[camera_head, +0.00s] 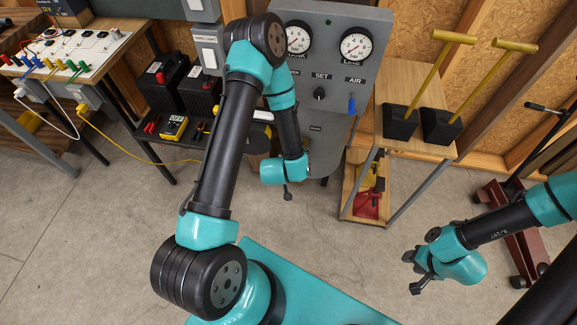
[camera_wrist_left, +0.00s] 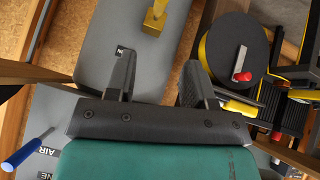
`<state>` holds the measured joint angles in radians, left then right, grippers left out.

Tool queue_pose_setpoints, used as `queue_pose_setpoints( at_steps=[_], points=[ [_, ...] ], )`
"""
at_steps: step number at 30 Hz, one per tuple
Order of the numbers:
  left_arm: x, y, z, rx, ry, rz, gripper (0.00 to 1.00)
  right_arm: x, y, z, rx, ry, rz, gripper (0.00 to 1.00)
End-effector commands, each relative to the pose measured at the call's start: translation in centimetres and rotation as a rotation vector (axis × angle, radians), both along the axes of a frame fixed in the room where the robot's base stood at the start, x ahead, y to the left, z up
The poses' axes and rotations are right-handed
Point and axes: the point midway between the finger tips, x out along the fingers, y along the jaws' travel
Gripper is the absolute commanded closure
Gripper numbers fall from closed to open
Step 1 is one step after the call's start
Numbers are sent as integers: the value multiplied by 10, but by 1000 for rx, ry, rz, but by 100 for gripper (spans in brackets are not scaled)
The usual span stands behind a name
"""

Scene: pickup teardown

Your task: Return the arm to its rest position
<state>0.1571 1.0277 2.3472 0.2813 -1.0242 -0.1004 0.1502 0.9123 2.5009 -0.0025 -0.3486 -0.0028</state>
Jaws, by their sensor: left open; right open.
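My left arm rises from the teal base, bends at a high elbow and hangs down in front of the grey gauge panel (camera_head: 335,92). My left gripper (camera_head: 287,191) is small and mostly hidden beneath its teal wrist in the head view. In the left wrist view its two dark fingers (camera_wrist_left: 158,75) are apart with nothing between them. My right gripper (camera_head: 411,273) is at the lower right of the head view, open and empty above the bare concrete floor.
A wooden stand (camera_head: 408,148) with two black blocks and yellow T-handles is right of the panel. Black batteries (camera_head: 199,91) sit on a bench at left. A red wheeled base (camera_head: 522,236) stands behind my right arm. The floor (camera_head: 95,235) at left is clear.

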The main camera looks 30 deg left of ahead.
Motion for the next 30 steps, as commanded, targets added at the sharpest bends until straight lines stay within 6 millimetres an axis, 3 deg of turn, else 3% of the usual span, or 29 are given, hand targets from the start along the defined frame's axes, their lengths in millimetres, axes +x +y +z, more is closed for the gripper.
queue_pose_setpoints(
  at_steps=[9, 14, 24, 30],
  points=[
    [-1, -1, 0, -5, 6, -3, 52, 0, 0, 0, 0, 0, 0, 57],
    [-12, -11, -2, -54, 69, -49, 52, 0, 0, 0, 0, 0, 0, 57],
    [-87, -52, 5, -255, 424, -288, 52, 0, 0, 0, 0, 0, 0, 57],
    [-117, -60, 12, -302, 556, -370, 52, 0, 0, 0, 0, 0, 0, 57]
  ],
)
